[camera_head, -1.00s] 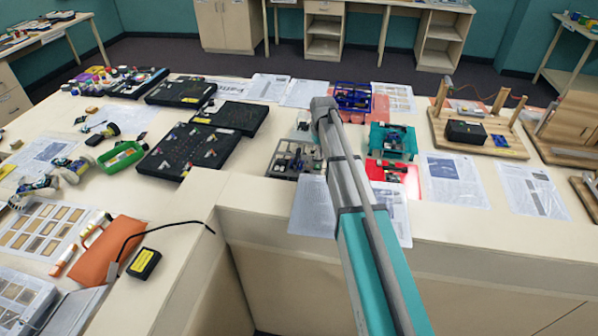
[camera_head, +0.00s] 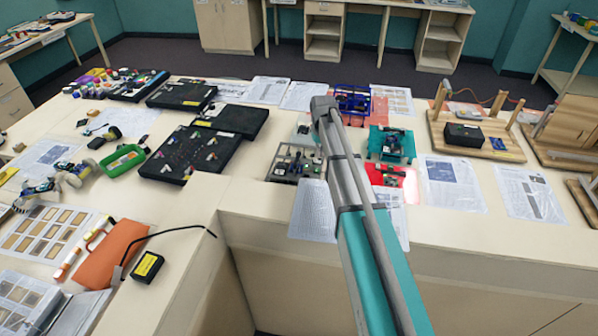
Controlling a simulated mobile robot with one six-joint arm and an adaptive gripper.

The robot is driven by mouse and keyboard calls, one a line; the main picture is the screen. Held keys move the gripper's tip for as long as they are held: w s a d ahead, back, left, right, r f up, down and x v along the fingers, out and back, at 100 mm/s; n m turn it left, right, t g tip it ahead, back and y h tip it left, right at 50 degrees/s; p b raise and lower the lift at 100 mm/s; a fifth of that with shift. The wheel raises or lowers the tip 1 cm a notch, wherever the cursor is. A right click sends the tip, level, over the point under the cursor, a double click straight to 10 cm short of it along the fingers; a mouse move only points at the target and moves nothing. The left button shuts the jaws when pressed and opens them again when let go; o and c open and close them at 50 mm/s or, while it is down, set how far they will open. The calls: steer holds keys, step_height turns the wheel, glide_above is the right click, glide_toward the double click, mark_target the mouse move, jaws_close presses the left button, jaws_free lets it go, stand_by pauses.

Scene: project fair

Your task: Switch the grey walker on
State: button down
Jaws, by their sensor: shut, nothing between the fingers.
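The grey walker (camera_head: 296,163) is a small flat machine with a grey frame and dark parts on top. It stands near the front edge of the long table, just left of my arm. Its right side is close to or partly behind the arm in this view. Its switch is too small to make out. My arm reaches forward over the table from the bottom right, and its far end is just above and behind the grey walker in the picture. My gripper is hidden behind the arm, so its fingers do not show.
A blue walker (camera_head: 352,98), a teal walker (camera_head: 391,144) and a red walker (camera_head: 388,173) stand close on the right. A black board (camera_head: 188,152) lies to the left. Printed sheets (camera_head: 312,208) lie in front. A wooden rig (camera_head: 465,133) stands farther right.

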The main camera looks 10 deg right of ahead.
steer(key=shift+r+p, duration=1.95)
steer(key=shift+r, duration=0.25)
steer(key=shift+r, duration=0.1)
